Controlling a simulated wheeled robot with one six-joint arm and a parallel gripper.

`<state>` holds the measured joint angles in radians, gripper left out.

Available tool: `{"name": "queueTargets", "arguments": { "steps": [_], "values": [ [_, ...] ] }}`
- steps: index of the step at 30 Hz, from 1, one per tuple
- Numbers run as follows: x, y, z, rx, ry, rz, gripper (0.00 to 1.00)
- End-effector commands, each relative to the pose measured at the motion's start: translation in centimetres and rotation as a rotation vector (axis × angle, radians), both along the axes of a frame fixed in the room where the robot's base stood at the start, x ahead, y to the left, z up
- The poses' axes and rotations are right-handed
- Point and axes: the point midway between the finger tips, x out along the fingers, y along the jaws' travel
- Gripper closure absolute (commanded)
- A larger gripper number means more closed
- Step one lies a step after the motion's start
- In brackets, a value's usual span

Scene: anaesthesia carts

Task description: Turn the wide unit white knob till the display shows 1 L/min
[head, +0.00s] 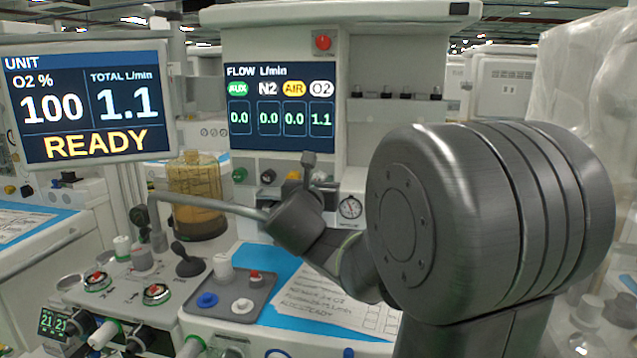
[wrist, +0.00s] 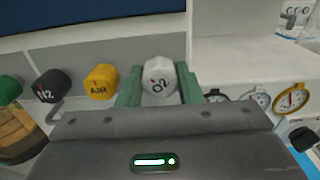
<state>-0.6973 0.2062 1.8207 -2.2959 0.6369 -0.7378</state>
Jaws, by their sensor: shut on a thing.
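The white O2 knob (wrist: 160,76) is on the wide unit's front panel, at the right end of the knob row in the wrist view. My gripper (wrist: 158,90) is shut on it, with one green finger on each side. The knob's O2 label is tilted. In the head view my gripper (head: 309,170) is at the panel below the flow display and mostly hides the knob. The flow display (head: 280,108) reads 1.1 under O2 and 0.0 under AUX, N2 and AIR. The unit display (head: 88,103) reads O2 100 %, total 1.1 L/min and READY.
Left of the white knob are the yellow AIR knob (wrist: 101,82), the black N2 knob (wrist: 52,86) and a green knob (wrist: 9,90). Gauges (wrist: 290,98) are close on the right. A grey tray (head: 222,290) and a written sheet (head: 320,300) lie below.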

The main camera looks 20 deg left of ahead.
Motion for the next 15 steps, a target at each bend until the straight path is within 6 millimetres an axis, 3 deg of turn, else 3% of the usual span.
{"name": "queueTargets", "arguments": {
  "steps": [8,9,10,15],
  "values": [
    [0.01,-0.01,0.02,0.0,0.0,0.0,0.9],
    [0.01,-0.01,0.02,0.001,0.0,0.0,0.64],
    [0.01,0.0,0.02,0.001,0.0,0.0,0.59],
    [0.01,0.0,0.01,0.001,0.0,0.0,0.59]
  ]
}}
